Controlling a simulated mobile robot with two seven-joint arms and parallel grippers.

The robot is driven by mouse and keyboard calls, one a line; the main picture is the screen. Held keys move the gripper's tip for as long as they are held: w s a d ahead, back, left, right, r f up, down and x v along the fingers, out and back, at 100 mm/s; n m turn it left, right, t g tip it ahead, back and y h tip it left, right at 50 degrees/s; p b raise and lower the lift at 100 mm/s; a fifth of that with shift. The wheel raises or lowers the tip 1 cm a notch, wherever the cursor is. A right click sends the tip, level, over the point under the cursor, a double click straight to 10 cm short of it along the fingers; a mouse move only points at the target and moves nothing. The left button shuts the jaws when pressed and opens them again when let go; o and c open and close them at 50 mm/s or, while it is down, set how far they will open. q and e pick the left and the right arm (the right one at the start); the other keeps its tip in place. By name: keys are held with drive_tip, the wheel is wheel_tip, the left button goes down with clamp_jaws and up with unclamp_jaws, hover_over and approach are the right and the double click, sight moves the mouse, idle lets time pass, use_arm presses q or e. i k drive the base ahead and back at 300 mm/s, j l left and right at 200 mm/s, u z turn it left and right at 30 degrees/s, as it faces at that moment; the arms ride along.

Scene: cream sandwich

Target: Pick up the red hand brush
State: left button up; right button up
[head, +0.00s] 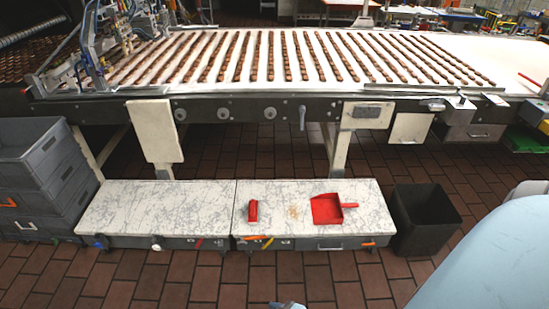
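A small red object that looks like the red hand brush (252,211) lies on the right-hand marble-patterned top of the low bench, left of some light crumbs. A red dustpan (326,209) with a short handle pointing right lies on the same top, right of the crumbs. The brush is apart from the dustpan, and nothing touches or covers it. I cannot make out either of my grippers. A small dark and grey part shows at the bottom edge below the bench, but I cannot tell what it is.
The low bench (150,212) stands under a long conveyor (280,58) with rows of brown biscuits. Stacked grey crates (35,165) stand at its left, a black bin (424,220) at its right. A pale blue part of mine fills the lower right. The tiled floor in front is mostly clear.

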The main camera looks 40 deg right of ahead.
sight(253, 204)
drive_tip(key=z, duration=1)
